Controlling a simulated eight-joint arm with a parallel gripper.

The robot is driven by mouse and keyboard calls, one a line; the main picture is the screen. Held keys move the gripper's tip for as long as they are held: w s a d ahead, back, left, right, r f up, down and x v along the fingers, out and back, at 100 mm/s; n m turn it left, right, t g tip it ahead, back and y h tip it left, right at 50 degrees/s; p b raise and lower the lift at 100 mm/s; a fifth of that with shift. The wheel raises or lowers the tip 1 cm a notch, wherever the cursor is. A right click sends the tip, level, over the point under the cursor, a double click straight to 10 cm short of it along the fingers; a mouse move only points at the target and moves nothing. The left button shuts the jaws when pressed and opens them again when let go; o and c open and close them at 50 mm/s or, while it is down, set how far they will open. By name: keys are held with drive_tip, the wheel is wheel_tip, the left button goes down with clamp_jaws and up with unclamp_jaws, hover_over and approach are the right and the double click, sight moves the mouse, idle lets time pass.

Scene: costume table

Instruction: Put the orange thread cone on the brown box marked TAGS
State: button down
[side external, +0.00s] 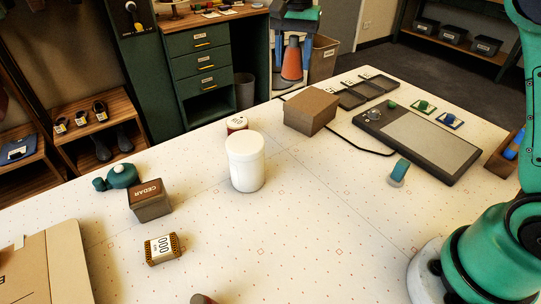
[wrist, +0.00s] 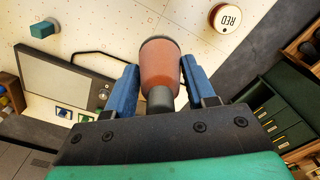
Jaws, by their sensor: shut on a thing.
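The orange thread cone (side external: 291,62) is held between the blue fingers of my gripper (side external: 292,72), up in the air at the top of the side view. In the wrist view the cone (wrist: 160,66) sits between both fingers, with its grey end toward the palm. A brown box (side external: 311,110) stands on the table below and slightly right of the cone in the side view. No TAGS marking can be read on it. I cannot make out the box in the wrist view.
A red-labelled round tin (side external: 237,124) and a white jar (side external: 245,162) stand left of the box. A dark tablet (side external: 420,142) and trays (side external: 366,91) lie to its right. A box marked CEDAR (side external: 150,200) is at the left.

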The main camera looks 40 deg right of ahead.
sight(321, 105)
drive_tip(key=d+f+m, duration=0.1)
drive_tip(key=d+f, duration=0.1)
drive_tip(key=d, duration=0.1)
drive_tip(key=w+d+f+m, duration=0.1)
drive_tip(key=d+f+m, duration=0.1)
drive_tip(key=d, duration=0.2)
drive_tip(key=d+f+m, duration=0.1)
drive_tip(key=d+f, duration=0.1)
drive_tip(key=d, duration=0.2)
drive_tip(key=shift+w+d+m, duration=0.15)
drive_tip(key=shift+w+m, duration=0.15)
drive_tip(key=shift+w, duration=0.1)
drive_tip(key=shift+f, duration=2.25)
drive_tip(key=shift+f, duration=0.15)
drive_tip(key=shift+c, duration=1.4)
unclamp_jaws()
